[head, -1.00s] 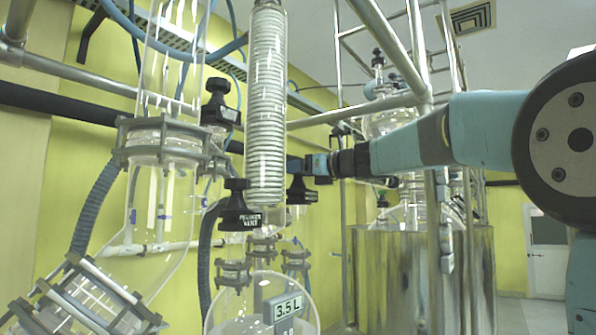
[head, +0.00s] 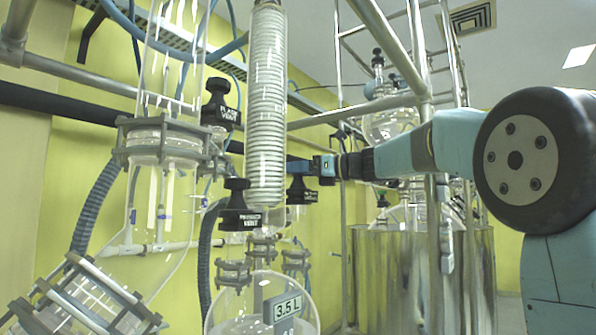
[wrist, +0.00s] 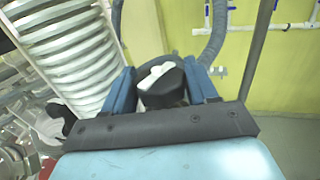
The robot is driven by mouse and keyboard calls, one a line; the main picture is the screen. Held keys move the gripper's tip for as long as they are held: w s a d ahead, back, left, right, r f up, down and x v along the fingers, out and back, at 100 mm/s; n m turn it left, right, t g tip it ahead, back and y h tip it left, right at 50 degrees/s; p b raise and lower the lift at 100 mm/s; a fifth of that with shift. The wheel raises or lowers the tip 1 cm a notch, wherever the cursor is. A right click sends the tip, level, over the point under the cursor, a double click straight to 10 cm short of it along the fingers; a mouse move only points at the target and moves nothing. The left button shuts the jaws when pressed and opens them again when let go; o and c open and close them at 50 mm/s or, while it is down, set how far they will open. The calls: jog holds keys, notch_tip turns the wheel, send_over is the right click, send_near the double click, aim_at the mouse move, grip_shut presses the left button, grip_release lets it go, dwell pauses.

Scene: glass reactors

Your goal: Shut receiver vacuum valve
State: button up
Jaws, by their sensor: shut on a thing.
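A black valve knob (head: 299,189) shows just right of the coil condenser, partly behind my gripper; its label is too small to read. My gripper (head: 308,168) reaches it from the right, with the arm level. In the wrist view the two blue fingers of my gripper (wrist: 163,88) stand on either side of a black knob with a white top (wrist: 163,80), shut on it. The knob's lower part is hidden by the gripper body. Whether the valve is open or shut cannot be told.
A round flask (head: 255,305) hangs below. Metal frame posts (head: 431,230) and a steel vessel (head: 375,280) stand at the right.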

jog(key=shift+c, duration=0.8)
jog(key=shift+s+r+m+t+h, duration=0.1)
jog(key=shift+m+t+h, duration=0.8)
jog(key=shift+m+t, duration=0.65)
jog(key=shift+m+t+h, duration=2.75)
jog(key=shift+t+h, duration=0.5)
jog(key=shift+h, duration=0.35)
jog(key=o, duration=0.7)
jog(key=shift+o, duration=0.2)
jog(key=shift+n+g+y, duration=0.3)
jog(key=shift+y, duration=0.1)
